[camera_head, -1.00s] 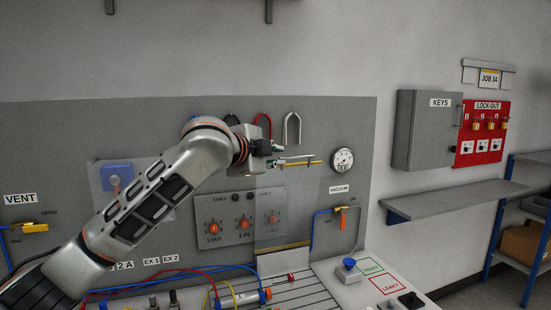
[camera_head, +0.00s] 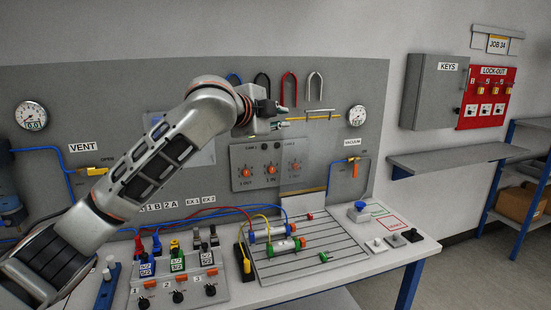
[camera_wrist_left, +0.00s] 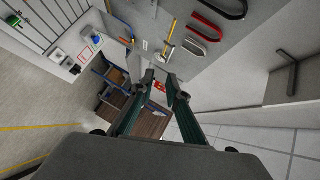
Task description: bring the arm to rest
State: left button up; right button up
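My left arm (camera_head: 160,158) comes in from the left and reaches across in front of the grey wall panel. My left gripper (camera_head: 286,114) is in the air near the hung padlock shackles, above the knob plate. Its two fingers are apart and nothing shows between them. In the left wrist view the gripper (camera_wrist_left: 162,78) also shows its two fingers with a gap between them. My right arm and gripper are not in view.
Below is the bench with a slotted plate (camera_head: 330,240), cylinders, hoses and a valve block (camera_head: 178,290). Gauges, VENT and VACUUM valves sit on the panel. At right are a KEYS cabinet (camera_head: 432,95), a red LOCK-OUT board (camera_head: 487,97) and a shelf (camera_head: 450,157).

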pick_arm(q)
jog(key=s+a+f+n+y, duration=0.1)
jog(key=s+a+f+n, duration=0.1)
jog(key=f, duration=0.9)
jog(key=s+a+f+n+y, duration=0.1)
jog(key=s+a+f+n, duration=0.15)
jog(key=f, duration=0.85)
jog(key=s+a+f+n+g+y, duration=0.1)
jog(key=s+a+f, duration=0.3)
jog(key=f, duration=0.3)
jog(key=s+a+f+n+y, duration=0.1)
jog(key=s+a+f+n, duration=0.2)
jog(key=f, duration=0.4)
jog(key=s+a+f+n+g+y, duration=0.3)
jog(key=s+a+f+y, duration=0.2)
jog(key=s+a+f, duration=0.9)
jog(key=s+a+n+g+y, duration=0.1)
jog(key=s+a+y, duration=0.1)
jog(key=s+a, duration=0.55)
jog(key=s+a+n+g+y, duration=0.1)
jog(key=s+a, duration=0.4)
jog(key=s, duration=0.5)
jog(key=w+d+f+n+t+h, duration=0.1)
jog(key=d+f+n+t+h, duration=0.2)
jog(key=d+f, duration=1.1)
notch_tip(320, 180, down, 4)
jog(key=h, duration=0.3)
jog(key=shift+w+d+r+h, duration=0.2)
jog(key=shift+w+d+h, duration=0.1)
jog(key=shift+d, duration=0.05)
